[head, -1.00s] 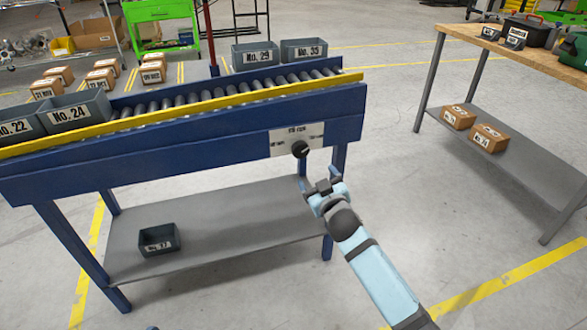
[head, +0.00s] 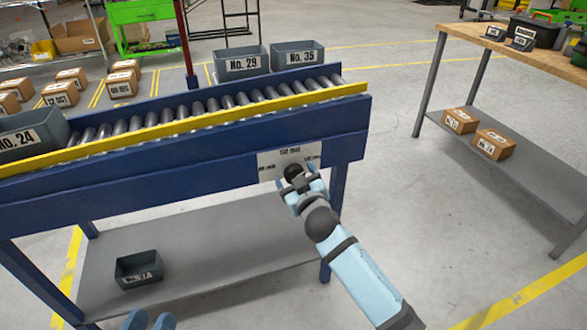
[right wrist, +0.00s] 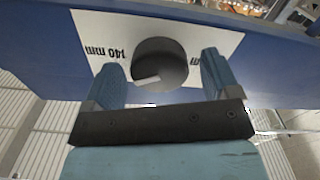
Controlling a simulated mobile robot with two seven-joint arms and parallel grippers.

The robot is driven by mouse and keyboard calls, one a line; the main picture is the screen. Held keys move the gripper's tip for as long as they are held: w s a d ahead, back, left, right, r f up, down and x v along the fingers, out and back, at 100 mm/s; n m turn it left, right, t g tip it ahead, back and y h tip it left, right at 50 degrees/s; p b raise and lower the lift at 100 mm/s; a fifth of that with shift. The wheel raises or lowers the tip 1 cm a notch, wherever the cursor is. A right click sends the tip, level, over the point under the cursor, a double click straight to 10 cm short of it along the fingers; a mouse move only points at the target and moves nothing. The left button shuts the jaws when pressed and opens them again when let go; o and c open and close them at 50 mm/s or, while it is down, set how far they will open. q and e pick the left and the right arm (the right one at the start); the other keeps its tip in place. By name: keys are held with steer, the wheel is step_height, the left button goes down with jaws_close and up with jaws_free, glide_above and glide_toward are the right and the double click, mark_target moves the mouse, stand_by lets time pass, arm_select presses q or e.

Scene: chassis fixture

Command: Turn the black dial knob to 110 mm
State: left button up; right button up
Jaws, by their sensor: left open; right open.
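The black dial knob (head: 293,171) sits on a white label plate (head: 268,160) on the front of the blue conveyor frame. The right wrist view shows the knob (right wrist: 165,62) as a dark round cap with a pale pointer mark low on its face. The plate (right wrist: 95,25) reads 140 mm at the left there; the head view's lettering is too small to read surely. My right gripper (head: 298,185) is open, its fingers (right wrist: 160,72) on either side of the knob; contact cannot be told. My left gripper (head: 149,321) is open and empty at the bottom edge, only its fingertips showing.
A lower shelf (head: 215,250) holds another grey bin (head: 138,268). A wooden workbench (head: 470,34) stands at right, with clear floor between.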

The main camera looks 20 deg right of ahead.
steer(key=shift+w, duration=0.35)
arm_select(q)
steer(key=shift+w+d+r, duration=0.2)
steer(key=shift+w+r, duration=0.05)
steer(key=shift+w, duration=0.15)
arm_select(e)
steer(key=shift+r, duration=0.1)
steer(key=c, duration=0.9)
arm_select(q)
steer(key=shift+s+a+f, duration=0.1)
